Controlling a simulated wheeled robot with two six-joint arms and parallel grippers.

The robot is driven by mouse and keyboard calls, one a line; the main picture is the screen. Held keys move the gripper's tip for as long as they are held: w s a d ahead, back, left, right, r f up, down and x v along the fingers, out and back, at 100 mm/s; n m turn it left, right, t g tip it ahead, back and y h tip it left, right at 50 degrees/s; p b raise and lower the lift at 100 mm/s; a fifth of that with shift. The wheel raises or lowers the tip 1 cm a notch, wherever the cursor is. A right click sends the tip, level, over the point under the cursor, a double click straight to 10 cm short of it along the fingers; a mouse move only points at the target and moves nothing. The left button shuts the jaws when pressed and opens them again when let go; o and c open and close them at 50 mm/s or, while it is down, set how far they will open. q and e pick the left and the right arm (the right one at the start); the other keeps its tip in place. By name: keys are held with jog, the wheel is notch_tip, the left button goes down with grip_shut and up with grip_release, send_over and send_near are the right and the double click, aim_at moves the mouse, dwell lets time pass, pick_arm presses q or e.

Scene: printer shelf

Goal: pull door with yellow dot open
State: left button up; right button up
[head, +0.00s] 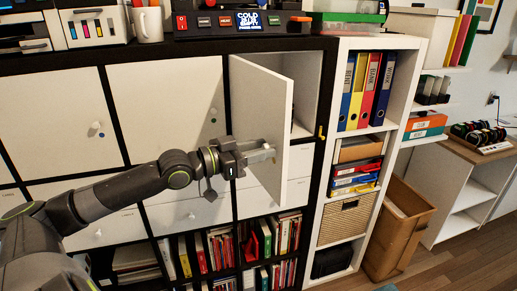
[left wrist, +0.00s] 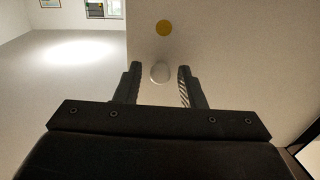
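The cabinet door (head: 262,95) is partly open, hinged at its left edge and swung out from the dark frame. In the left wrist view the pale door face (left wrist: 230,60) carries a yellow dot (left wrist: 164,28) above a round white knob (left wrist: 160,72). My left gripper (head: 262,153) is at the outer face of the door, near its lower part. In the left wrist view its fingers (left wrist: 160,88) stand apart on both sides of the knob, with a gap showing on each side. In the head view the gripper hides the knob. My right gripper is not in view.
Closed white doors (head: 170,100) lie to the left. Book shelves (head: 225,255) are below. A white shelf (head: 402,75) with binders stands right of the opening (head: 308,85). A brown bin (head: 397,235) is on the floor.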

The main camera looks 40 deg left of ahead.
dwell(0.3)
pick_arm(q)
jog(key=shift+s+a+r+p, duration=0.15)
jog(key=shift+s+a+p, duration=0.25)
jog(key=shift+s+p, duration=0.3)
jog(key=shift+p+v, duration=5.4)
jog(key=shift+v, duration=2.45)
